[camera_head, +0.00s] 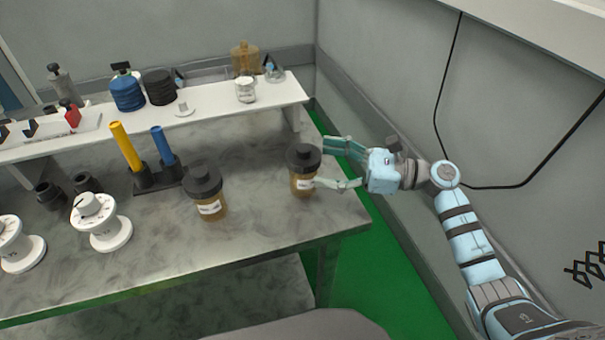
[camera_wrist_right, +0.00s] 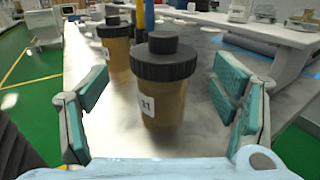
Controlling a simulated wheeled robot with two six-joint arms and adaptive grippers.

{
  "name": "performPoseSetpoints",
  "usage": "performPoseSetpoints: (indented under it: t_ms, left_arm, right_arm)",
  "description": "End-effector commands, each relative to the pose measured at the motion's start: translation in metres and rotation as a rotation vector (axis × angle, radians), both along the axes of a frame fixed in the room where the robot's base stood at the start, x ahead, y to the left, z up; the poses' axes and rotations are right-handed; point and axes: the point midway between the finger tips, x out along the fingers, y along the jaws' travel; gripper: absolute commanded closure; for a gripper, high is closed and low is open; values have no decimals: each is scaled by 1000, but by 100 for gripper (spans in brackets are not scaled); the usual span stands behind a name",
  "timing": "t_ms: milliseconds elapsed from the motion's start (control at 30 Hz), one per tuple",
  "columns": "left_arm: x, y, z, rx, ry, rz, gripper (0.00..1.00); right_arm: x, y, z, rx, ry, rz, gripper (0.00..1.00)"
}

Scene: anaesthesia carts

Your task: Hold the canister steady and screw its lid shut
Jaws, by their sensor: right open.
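Two amber canisters with black lids stand upright on the grey worktop. The right canister (camera_head: 303,184) has its black lid (camera_head: 303,157) on top. My right gripper (camera_head: 334,163) is open, with its fingers reaching to either side of this canister. In the right wrist view the same canister (camera_wrist_right: 162,104) stands between the open fingers with gaps on both sides, its lid (camera_wrist_right: 164,62) on it. The other canister (camera_head: 210,206) stands to the left, also lidded; it shows behind in the right wrist view (camera_wrist_right: 117,58). How tight either lid sits cannot be told. My left gripper is not in view.
White knobbed devices (camera_head: 101,222) stand at the left. A black stand with a yellow tube (camera_head: 126,146) and a blue tube (camera_head: 162,145) is behind the canisters. A raised white shelf (camera_head: 210,118) with bottles runs along the back. The worktop's front middle is clear.

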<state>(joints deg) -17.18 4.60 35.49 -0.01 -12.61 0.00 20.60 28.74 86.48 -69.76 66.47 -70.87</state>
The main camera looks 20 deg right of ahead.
Motion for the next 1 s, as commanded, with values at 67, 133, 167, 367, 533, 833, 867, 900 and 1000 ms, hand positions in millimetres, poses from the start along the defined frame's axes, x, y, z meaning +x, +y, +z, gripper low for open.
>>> performPoseSetpoints:
  t_ms: [67, 133, 167, 367, 533, 833, 867, 900, 1000]
  left_arm:
    - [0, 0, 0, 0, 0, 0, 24]
    - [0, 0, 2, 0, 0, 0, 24]
    - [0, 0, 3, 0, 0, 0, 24]
    - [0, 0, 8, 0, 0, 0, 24]
    - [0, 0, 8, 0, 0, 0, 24]
    - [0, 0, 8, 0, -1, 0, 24]
    - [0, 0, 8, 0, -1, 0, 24]
    - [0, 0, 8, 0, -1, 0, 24]
    - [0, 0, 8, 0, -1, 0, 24]
  right_arm:
    - [0, 1, 0, 0, 0, 0, 19]
    - [3, 5, 2, 3, -1, 1, 19]
    - [5, 8, 4, 4, -1, 2, 19]
    - [21, 36, 8, 3, 0, 2, 19]
    - [26, 45, 7, 1, 0, 0, 19]
    - [26, 45, 6, 0, 0, 0, 23]
    - [26, 45, 6, 0, 0, 0, 28]
    - [26, 45, 6, 0, 0, 0, 34]
    - [26, 45, 6, 0, 0, 0, 50]
